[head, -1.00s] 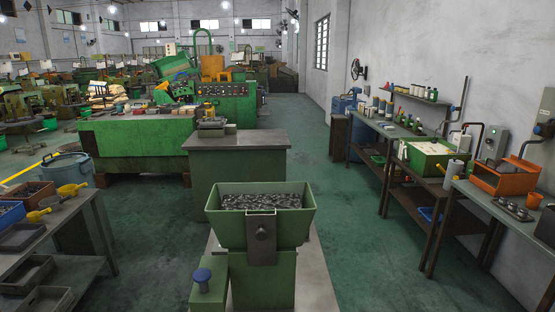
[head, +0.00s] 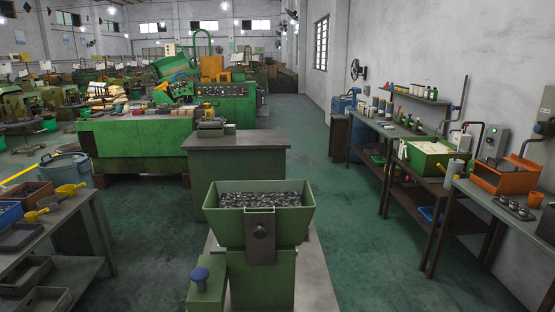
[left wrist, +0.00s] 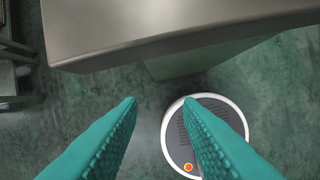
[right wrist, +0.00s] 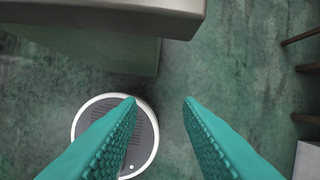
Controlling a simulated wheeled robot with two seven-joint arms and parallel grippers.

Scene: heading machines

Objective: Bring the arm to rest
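My left gripper (left wrist: 160,105) shows in the left wrist view as two teal ribbed fingers, spread apart with nothing between them. My right gripper (right wrist: 160,105) shows in the right wrist view, also with its fingers apart and empty. Both point down toward the green floor (right wrist: 230,80), near the edge of a grey tabletop (left wrist: 180,20). Neither gripper nor arm is in the head view.
A green hopper (head: 227,232) full of small dark metal parts stands in front on a grey stand (head: 314,275). A blue-topped knob (head: 200,275) is beside it. Benches with bins and tools line the left and right (head: 470,200).

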